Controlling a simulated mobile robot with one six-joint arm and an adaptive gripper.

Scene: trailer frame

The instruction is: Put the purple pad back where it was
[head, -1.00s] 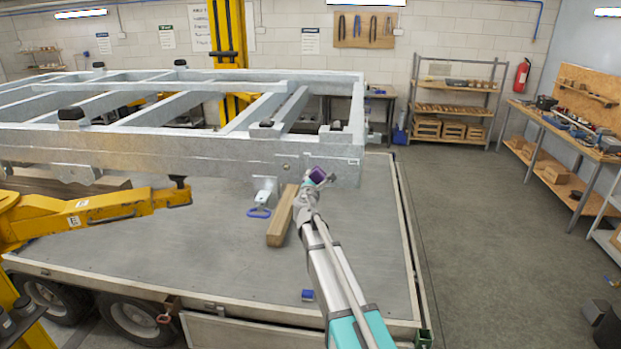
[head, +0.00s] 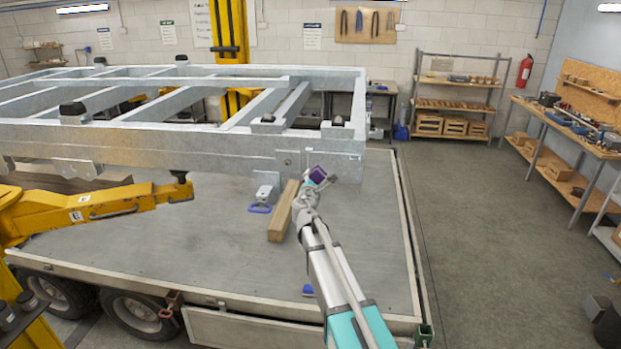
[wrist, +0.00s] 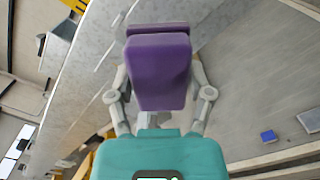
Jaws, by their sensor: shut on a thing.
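The purple pad (wrist: 160,72) is held between the two fingers of my gripper (wrist: 160,95) in the wrist view. It has a darker edge at its far end. In the head view the purple pad (head: 318,174) shows small at the tip of my gripper (head: 316,182), right by the near right corner of the galvanised steel frame (head: 200,152). I cannot tell whether the pad touches the frame. The frame's corner is partly hidden behind the gripper.
A wooden beam (head: 282,211) lies on the trailer bed (head: 180,240) left of my arm. A small blue block (head: 308,290) lies near the bed's front edge. A yellow lift arm (head: 110,205) reaches under the frame at left.

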